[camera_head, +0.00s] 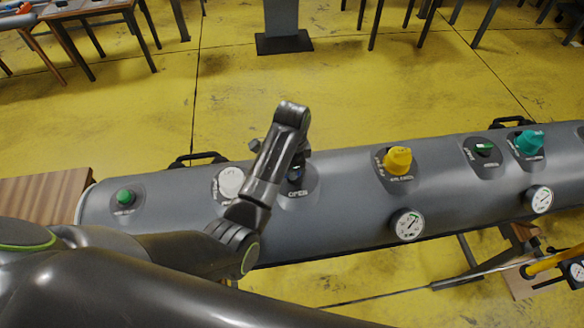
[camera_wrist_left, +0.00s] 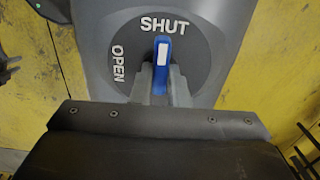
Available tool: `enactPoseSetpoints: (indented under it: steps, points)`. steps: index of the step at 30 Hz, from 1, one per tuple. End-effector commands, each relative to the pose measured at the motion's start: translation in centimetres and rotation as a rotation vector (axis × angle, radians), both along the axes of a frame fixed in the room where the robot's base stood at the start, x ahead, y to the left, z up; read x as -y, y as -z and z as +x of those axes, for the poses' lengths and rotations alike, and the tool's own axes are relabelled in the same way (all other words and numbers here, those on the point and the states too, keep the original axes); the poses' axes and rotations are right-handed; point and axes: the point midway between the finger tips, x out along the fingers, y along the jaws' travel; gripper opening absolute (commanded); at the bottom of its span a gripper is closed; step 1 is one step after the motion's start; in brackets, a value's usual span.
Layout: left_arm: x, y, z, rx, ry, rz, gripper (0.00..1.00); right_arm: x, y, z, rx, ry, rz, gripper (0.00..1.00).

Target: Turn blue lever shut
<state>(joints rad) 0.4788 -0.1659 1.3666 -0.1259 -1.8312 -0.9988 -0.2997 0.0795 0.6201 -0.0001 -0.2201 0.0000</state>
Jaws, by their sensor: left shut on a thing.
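The blue lever (camera_wrist_left: 162,60) has a white patch on its face and sits on a dark round plate (camera_wrist_left: 205,62) marked SHUT and OPEN. In the left wrist view it points up at the word SHUT, with OPEN to its left. My left gripper (camera_wrist_left: 161,88) is shut on the lever, one finger on each side. In the head view my left gripper (camera_head: 296,170) reaches down onto the plate on the grey tube (camera_head: 345,200), and my wrist hides most of the lever. The word OPEN shows below it. My right gripper is not in view.
On the same tube are a green button (camera_head: 125,197), a white round cap (camera_head: 230,182), a yellow knob (camera_head: 397,160), a pressure gauge (camera_head: 408,224), a green switch (camera_head: 484,149) and a teal knob (camera_head: 529,142). A black handle (camera_head: 198,158) stands behind. Yellow floor lies beyond.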

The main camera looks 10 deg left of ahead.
Motion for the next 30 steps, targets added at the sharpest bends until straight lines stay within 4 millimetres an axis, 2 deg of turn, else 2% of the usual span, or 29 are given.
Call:
enactPoseSetpoints:
  steps: [17, 18, 23, 30]
  points:
    - [0.02, -0.06, 0.08, 0.003, 0.037, -0.001, 0.0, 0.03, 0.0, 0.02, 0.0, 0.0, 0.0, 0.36]
    - [0.02, -0.07, 0.08, 0.003, 0.037, -0.001, 0.16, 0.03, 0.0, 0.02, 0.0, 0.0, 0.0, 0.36]
    - [0.01, -0.05, 0.07, 0.001, 0.036, -0.001, 0.36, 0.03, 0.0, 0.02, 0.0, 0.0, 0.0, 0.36]
    - [0.01, -0.03, 0.05, 0.0, 0.035, -0.001, 0.36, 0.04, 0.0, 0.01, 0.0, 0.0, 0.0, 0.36]
